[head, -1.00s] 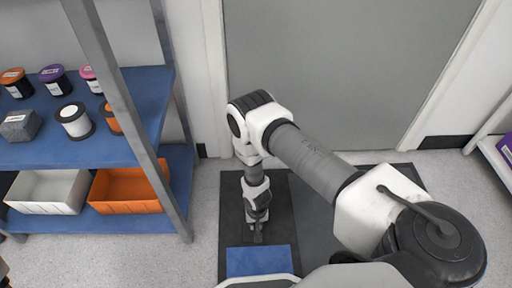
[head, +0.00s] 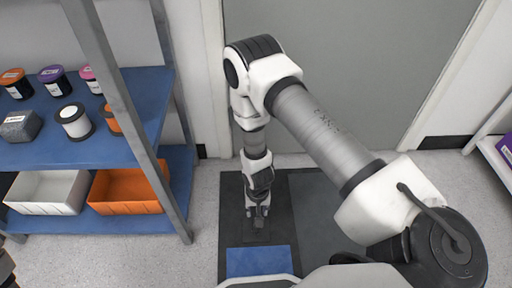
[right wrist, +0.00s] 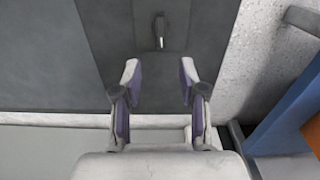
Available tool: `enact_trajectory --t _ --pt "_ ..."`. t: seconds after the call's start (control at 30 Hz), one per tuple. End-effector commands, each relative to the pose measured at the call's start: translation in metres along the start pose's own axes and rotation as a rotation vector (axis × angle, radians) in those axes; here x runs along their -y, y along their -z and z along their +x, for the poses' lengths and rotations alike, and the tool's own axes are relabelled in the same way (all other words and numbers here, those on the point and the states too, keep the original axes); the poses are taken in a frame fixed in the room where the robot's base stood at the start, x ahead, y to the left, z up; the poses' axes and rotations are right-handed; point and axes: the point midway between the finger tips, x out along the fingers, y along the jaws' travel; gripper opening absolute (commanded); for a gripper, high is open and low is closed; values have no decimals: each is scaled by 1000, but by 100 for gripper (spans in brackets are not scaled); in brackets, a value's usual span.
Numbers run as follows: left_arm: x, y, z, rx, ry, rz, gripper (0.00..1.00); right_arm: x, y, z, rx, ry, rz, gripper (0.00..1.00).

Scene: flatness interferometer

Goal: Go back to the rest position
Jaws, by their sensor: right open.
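My right arm arches across the head view, and its gripper (head: 257,217) points down over the dark mat on the floor. The right wrist view shows this gripper (right wrist: 160,78) with its two fingers apart and nothing between them. Beyond the fingertips, a small grey metallic piece (right wrist: 159,30) shows against the dark surface; I cannot tell what it is. Only a dark part at the lower left edge of the head view may belong to my left arm; no left gripper fingers can be made out.
A blue shelf unit (head: 130,148) stands at the left with several spools, a white bin (head: 48,208) and an orange bin (head: 125,207). A grey door (head: 345,60) is ahead. A blue pad (head: 258,262) lies on the dark mat (head: 310,190). Another shelf is at the right edge.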

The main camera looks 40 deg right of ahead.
Motion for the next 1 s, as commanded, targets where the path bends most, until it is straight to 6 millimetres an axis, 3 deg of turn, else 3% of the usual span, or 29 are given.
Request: enact_trajectory --t 0.53,0.63,0.67,0.83,1.0 --pt "3 0 3 2 -20 -1 0 0 0 -4 0 0 -1 42" --pt "3 0 -10 2 -20 -1 0 -1 -2 -16 3 -2 0 42" --pt "3 0 -17 2 -19 -1 0 -4 -8 -23 16 -8 0 42" --pt "4 0 -42 2 -19 0 0 -41 -78 -55 103 -50 -62 42" --pt "4 0 -54 2 -19 0 0 -74 -143 -97 99 -30 -296 42"
